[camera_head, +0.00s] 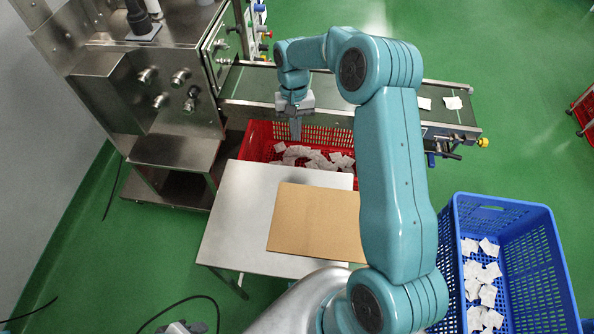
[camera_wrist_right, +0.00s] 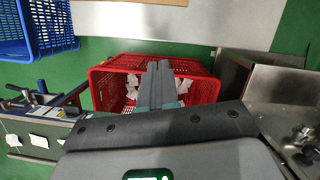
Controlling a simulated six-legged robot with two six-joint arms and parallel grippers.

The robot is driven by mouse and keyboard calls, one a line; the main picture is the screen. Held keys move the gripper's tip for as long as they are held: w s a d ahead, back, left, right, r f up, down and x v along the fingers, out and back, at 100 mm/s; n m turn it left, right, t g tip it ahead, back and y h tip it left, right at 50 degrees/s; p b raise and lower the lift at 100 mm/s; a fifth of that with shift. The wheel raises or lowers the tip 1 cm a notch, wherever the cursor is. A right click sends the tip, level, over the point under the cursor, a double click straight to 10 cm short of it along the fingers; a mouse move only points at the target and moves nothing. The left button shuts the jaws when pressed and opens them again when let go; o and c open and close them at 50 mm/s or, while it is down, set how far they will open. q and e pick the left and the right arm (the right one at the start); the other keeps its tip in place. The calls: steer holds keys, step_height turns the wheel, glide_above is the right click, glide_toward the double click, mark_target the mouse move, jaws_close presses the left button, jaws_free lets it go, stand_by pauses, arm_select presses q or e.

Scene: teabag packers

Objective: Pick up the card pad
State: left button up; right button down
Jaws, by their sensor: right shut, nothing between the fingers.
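The card pad (camera_head: 315,222) is a flat tan rectangle on the metal table (camera_head: 232,215) in the head view. Part of its right side is hidden behind my right arm. My right gripper (camera_head: 295,136) is shut and empty, pointing down over the red crate (camera_head: 257,136), beyond the table's far edge and apart from the pad. In the right wrist view its fingers (camera_wrist_right: 160,72) are together in front of the red crate (camera_wrist_right: 206,88). The pad is not clearly seen in that view. My left gripper is not in view.
The red crate holds several white teabags (camera_head: 310,157). A blue crate (camera_head: 509,207) with more teabags stands at the right. A conveyor (camera_head: 335,92) runs behind the red crate, and a steel machine (camera_head: 150,75) stands at the left. The table is bare left of the pad.

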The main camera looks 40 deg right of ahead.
mark_target(298, 182)
steer(key=x, duration=1)
steer(key=shift+s+a+r+p, duration=0.1)
steer(key=shift+s+a+p, duration=0.1)
steer(key=shift+a+p, duration=0.15)
steer(key=s+a, duration=0.1)
steer(key=s+p, duration=0.1)
steer(key=shift+s+a, duration=0.55)
steer(key=shift+a, duration=0.1)
steer(key=shift+d, duration=0.1)
steer(key=shift+s, duration=0.1)
